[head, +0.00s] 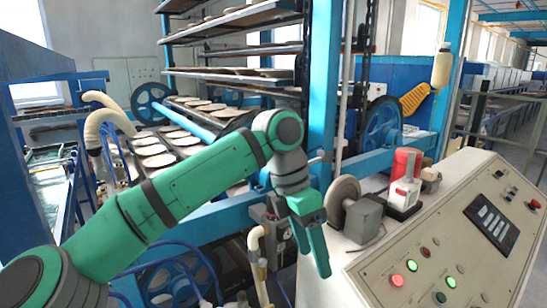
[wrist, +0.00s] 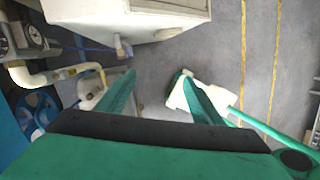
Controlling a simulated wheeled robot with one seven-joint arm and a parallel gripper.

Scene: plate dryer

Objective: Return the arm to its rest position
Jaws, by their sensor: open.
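My arm reaches from the lower left of the head view, bent at the elbow, with its end hanging down in front of the plate dryer's blue frame. My gripper (head: 313,245) points downward beside the left side of the control console (head: 345,270). In the wrist view my gripper (wrist: 158,78) shows two green fingers spread apart, with grey floor between them and nothing held. A white piece shows by the right finger in that view; I cannot tell whether they touch.
The dryer rack (head: 235,74) with several round plates stands behind my arm. A blue post (head: 323,90) rises just behind the gripper. A red-and-white device (head: 404,180) sits on the console. Cream pipes (wrist: 55,75) and gauges are at left in the wrist view; bare floor (wrist: 215,45) lies right.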

